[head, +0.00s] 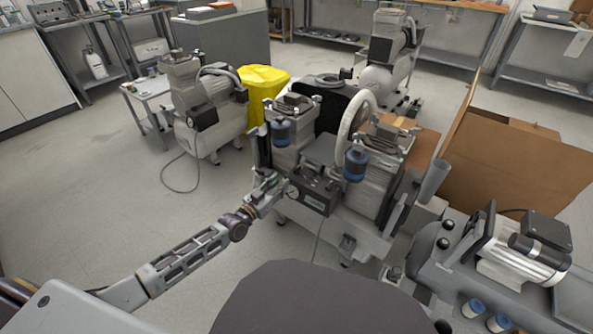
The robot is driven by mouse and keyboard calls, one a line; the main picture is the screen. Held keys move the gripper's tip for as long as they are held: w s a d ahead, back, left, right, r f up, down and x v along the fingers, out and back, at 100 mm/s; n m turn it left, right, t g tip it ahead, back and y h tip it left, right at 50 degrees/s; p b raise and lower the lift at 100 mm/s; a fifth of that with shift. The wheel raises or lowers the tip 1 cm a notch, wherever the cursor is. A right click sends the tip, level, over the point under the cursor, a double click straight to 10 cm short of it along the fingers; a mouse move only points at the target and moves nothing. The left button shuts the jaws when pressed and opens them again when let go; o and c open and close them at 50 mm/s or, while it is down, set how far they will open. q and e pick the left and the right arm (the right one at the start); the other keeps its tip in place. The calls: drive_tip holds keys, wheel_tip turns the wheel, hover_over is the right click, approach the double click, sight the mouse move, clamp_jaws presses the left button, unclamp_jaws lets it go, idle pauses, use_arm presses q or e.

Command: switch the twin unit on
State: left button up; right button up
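The twin unit (375,188) stands on the floor in the middle of the head view. It has two grey pump heads with blue-capped filters and a pale curved hose. A dark control box (313,194) with a gauge and a pale label is on its front. My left arm reaches in from the lower left. My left gripper (272,187) is at the left end of the control box, very close to it; I cannot tell if they touch. Its fingers are small and blend with the unit, so their opening is unclear. The switch is not distinguishable. My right gripper is not in view.
Another compressor (208,112) stands left, beside a yellow-covered bin (262,85). A further compressor (386,60) is behind. An open cardboard box (515,165) is on the right, with a grey tank and motor (520,255) in front.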

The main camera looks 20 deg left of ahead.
sight(294, 170)
use_arm(q)
drive_tip(key=shift+b+x, duration=0.85)
drive_tip(key=shift+x, duration=1.3)
drive_tip(key=shift+b+x, duration=1.45)
drive_tip(key=shift+x, duration=1.9)
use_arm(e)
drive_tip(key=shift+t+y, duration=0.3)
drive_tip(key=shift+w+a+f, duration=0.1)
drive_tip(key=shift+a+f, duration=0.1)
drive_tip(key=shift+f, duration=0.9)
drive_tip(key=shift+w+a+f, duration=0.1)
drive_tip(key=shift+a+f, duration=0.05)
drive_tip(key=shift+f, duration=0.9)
use_arm(q)
drive_tip(key=shift+c, duration=0.5)
clamp_jaws()
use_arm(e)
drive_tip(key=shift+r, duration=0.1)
